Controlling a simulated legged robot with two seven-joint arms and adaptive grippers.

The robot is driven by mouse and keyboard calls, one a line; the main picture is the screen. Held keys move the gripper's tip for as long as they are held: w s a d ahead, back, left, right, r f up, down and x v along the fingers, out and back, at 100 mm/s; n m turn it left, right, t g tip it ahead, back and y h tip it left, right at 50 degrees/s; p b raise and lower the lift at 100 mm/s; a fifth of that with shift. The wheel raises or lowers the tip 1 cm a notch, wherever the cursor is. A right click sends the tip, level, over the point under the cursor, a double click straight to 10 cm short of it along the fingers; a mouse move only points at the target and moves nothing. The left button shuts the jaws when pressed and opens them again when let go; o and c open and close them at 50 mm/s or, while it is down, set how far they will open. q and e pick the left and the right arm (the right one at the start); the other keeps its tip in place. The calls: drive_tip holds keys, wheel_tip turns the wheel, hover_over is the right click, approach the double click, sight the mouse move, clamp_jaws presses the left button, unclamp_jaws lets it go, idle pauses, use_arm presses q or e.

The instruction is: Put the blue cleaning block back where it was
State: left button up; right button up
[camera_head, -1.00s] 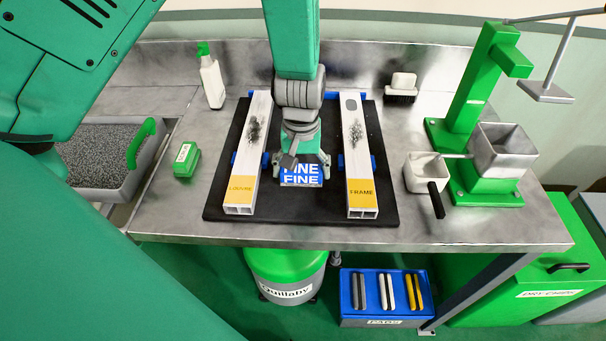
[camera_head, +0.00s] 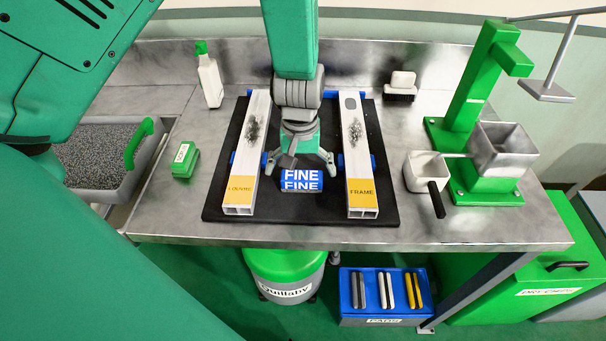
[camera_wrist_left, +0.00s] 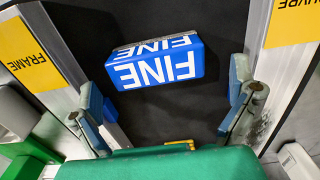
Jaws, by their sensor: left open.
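The blue block (camera_head: 302,180) labelled FINE rests on the black mat (camera_head: 300,214) between two pale profiles. It also shows in the left wrist view (camera_wrist_left: 155,68), with a grey layer along one edge. My left gripper (camera_head: 299,163) is just behind the block in the head view, with its fingers spread. In the left wrist view the open fingers (camera_wrist_left: 168,118) stand apart on either side, and the block lies beyond them, untouched. My right gripper does not show.
The LOUVRE profile (camera_head: 240,197) stands left of the block and the FRAME profile (camera_head: 362,198) right of it, both with dark smudges. A green block (camera_head: 185,160), a spray bottle (camera_head: 210,80), a brush (camera_head: 401,86) and a green press (camera_head: 480,95) stand around the mat.

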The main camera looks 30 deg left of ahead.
sight(301, 173)
use_arm(q)
wheel_tip(301, 173, up, 10)
drive_tip(key=shift+d+r, duration=0.15)
drive_tip(key=shift+d, duration=0.1)
drive_tip(key=shift+a, duration=0.25)
drive_tip(key=shift+s+d, duration=0.1)
drive_tip(key=shift+d, duration=0.05)
